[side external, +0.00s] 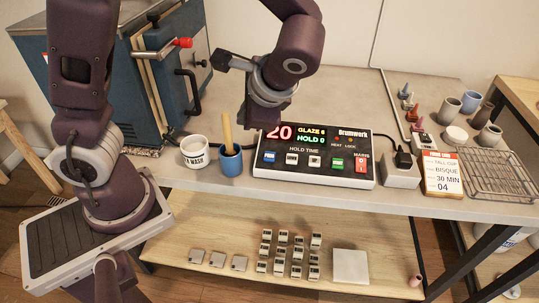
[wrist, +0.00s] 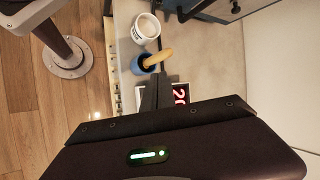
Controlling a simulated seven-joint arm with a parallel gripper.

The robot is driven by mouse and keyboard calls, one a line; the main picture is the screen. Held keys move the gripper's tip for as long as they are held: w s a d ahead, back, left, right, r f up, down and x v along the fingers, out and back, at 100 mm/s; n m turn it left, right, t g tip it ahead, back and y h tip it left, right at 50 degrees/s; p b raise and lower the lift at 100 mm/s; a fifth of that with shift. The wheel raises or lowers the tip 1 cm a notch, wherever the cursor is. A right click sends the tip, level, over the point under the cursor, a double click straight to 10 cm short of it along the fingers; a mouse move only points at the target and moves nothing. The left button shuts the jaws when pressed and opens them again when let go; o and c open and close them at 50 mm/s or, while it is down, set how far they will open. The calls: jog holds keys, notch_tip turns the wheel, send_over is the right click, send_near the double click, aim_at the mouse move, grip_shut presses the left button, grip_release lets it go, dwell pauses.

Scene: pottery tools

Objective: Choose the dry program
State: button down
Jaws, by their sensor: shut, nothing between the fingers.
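The kiln controller (side external: 312,178), marked Brumwerk, sits on the grey bench. Its display (side external: 297,137) shows a red 20, with GLAZE 6 and HOLD 0 beside it. Below is a row of buttons: a blue one (side external: 269,157) at the left, pale ones under HOLD TIME, and a green one (side external: 337,164). A red MAINS switch (side external: 361,163) is at the right. My gripper (side external: 246,124) is shut and empty, pointing down above the controller's left end. In the wrist view its body hides most of the controller; only part of the display (wrist: 180,94) shows.
A blue cup (side external: 231,160) with a wooden handle in it stands close left of the controller, beside a white wash pot (side external: 195,152). The blue kiln (side external: 165,75) is behind. A card (side external: 442,174) reading BISQUE, 30 MIN, 04 and a wire rack (side external: 500,175) lie right.

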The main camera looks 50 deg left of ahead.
jog(key=w+d+f+m+t+y, duration=0.1)
jog(key=w+f+m+y, duration=0.1)
jog(key=w+f+y, duration=0.1)
jog(key=shift+w+d+f+m+t, duration=0.3)
jog(key=shift+w+f+t, duration=0.15)
jog(key=shift+w, duration=0.5)
jog(key=shift+a, duration=0.1)
send_near(266, 151)
jog(key=shift+a+r+x, duration=0.1)
jog(key=shift+r+x, duration=0.05)
jog(key=shift+x, duration=0.7)
jog(key=shift+a+r+x, duration=0.1)
jog(key=shift+r+x, duration=0.05)
jog(key=shift+x, duration=0.65)
jog(key=shift+a+r+x, duration=0.1)
jog(key=shift+x, duration=0.75)
jog(key=shift+w+f, duration=0.1)
jog(key=shift+f, duration=0.3)
jog(key=shift+a+f, duration=0.1)
jog(key=shift+f, duration=0.25)
jog(key=shift+r, duration=0.8)
